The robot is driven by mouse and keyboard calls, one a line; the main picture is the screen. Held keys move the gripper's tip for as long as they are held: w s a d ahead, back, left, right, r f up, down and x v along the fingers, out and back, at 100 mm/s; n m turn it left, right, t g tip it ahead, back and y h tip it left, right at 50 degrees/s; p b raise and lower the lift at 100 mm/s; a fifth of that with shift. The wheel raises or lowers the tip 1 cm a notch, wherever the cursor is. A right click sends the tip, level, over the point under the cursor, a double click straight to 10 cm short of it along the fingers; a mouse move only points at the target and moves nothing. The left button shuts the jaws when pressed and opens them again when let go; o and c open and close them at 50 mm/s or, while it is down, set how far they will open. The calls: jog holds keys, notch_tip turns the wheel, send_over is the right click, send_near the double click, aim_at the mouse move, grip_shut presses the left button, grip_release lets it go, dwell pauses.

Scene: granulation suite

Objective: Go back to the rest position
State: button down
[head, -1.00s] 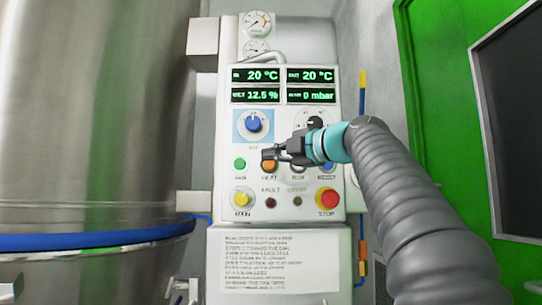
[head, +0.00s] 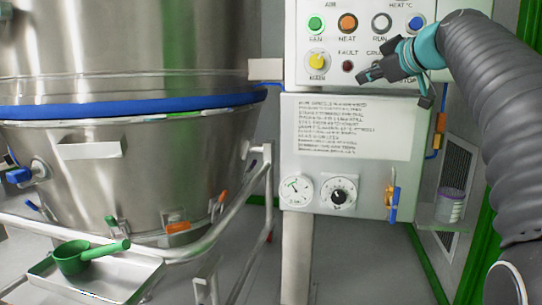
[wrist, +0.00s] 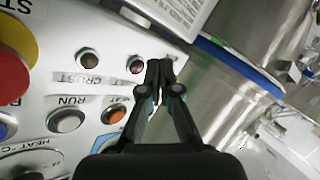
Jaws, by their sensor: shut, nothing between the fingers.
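My gripper (head: 366,76) is in front of the lower right part of the white control panel (head: 300,78) in the head view. Its black fingers are shut with nothing between them. In the wrist view my gripper (wrist: 159,72) has its fingertips together, with the panel face behind and to the left. The grey-sleeved arm reaches in from the right. The panel's green FAN button (head: 316,24), orange HEAT button (head: 348,23), blue button (head: 416,24) and yellow MAIN knob (head: 318,62) show. My gripper hides part of the panel's lower row. I cannot tell its exact gap to the panel.
A steel vessel (head: 150,165) with a blue band stands at the left. A green scoop (head: 75,258) lies in a metal tray (head: 125,280) at the lower left. A gauge box (head: 300,215) sits below the panel. A metal rail (head: 235,205) runs between vessel and box.

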jog(key=s+f+m+g+h+p, duration=0.15)
jog(key=s+f+m, duration=0.25)
jog(key=f, duration=0.4)
jog(key=s+f+m+g+h, duration=0.1)
jog(key=s+f+m+g, duration=0.2)
jog(key=f, duration=0.5)
jog(key=s+f+m+g+h, duration=0.1)
jog(key=s+f+m, duration=0.35)
jog(key=f, duration=0.35)
jog(key=s+a+f+g+p, duration=0.1)
jog(key=s+a+f, duration=0.1)
jog(key=s+f, duration=0.2)
jog(key=s+a+f+h+p, duration=0.1)
jog(key=s+f, duration=0.4)
jog(key=s, duration=0.6)
jog(key=s+a+f+g+h+p, duration=0.1)
jog(key=s+a+f, duration=0.1)
jog(key=s+f, duration=0.3)
jog(key=s, duration=0.2)
jog(key=shift+s+a+g+p, duration=0.35)
jog(key=shift+n, duration=0.25)
